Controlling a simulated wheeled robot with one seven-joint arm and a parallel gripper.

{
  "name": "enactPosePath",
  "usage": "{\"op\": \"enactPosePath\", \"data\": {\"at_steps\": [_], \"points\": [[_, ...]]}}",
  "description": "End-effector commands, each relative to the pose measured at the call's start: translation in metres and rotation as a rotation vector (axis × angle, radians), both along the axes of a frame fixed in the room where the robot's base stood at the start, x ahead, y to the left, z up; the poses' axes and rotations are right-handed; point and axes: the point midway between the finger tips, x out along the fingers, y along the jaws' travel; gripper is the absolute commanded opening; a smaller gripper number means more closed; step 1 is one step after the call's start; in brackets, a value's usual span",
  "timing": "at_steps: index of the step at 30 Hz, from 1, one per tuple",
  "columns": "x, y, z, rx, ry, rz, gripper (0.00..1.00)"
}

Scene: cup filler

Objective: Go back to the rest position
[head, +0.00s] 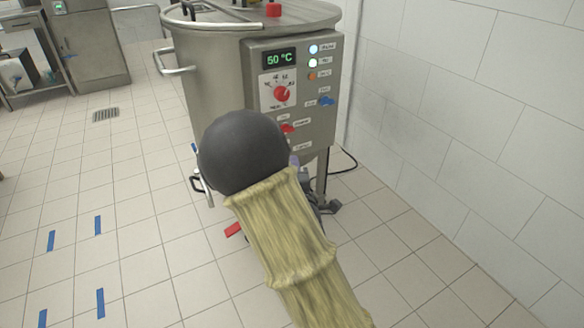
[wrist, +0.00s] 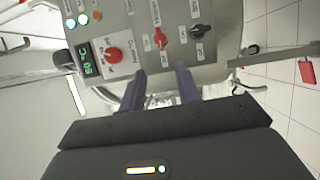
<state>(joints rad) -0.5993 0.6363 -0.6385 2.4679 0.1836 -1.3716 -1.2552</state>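My gripper (wrist: 160,70) shows in the wrist view with its two dark fingers apart and nothing between them. The fingertips point toward the control panel (wrist: 130,30) of a steel vessel. A red switch (wrist: 160,36) is beyond the gap, with a dark switch (wrist: 198,32) right of it. I cannot tell the exact distance to the panel, but no touch shows. In the head view my arm's dark joint and yellowish sleeve cover the gripper and the panel's lower left part.
The steel vessel (head: 212,80) stands near a white tiled wall (head: 480,110). Its panel has a display (head: 279,59) reading 50 °C, a red knob (head: 282,94) and a blue switch (head: 326,101). The tiled floor at left is open, with blue tape marks (head: 98,225) and a drain (head: 106,114).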

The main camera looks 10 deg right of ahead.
Motion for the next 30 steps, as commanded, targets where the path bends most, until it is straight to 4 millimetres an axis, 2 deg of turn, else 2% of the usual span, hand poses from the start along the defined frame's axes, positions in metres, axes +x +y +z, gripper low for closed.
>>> {"op": "enactPosePath", "data": {"at_steps": [7, 17, 23, 30], "points": [[-0.001, 0.009, 0.0, 0.0, -0.001, 0.016, 0.33], [-0.002, 0.006, 0.001, 0.042, 0.024, 0.006, 0.33], [-0.012, -0.009, -0.005, 0.303, 0.176, -0.068, 0.33], [-0.047, -0.015, -0.013, 0.715, 0.426, -0.218, 0.33]]}}
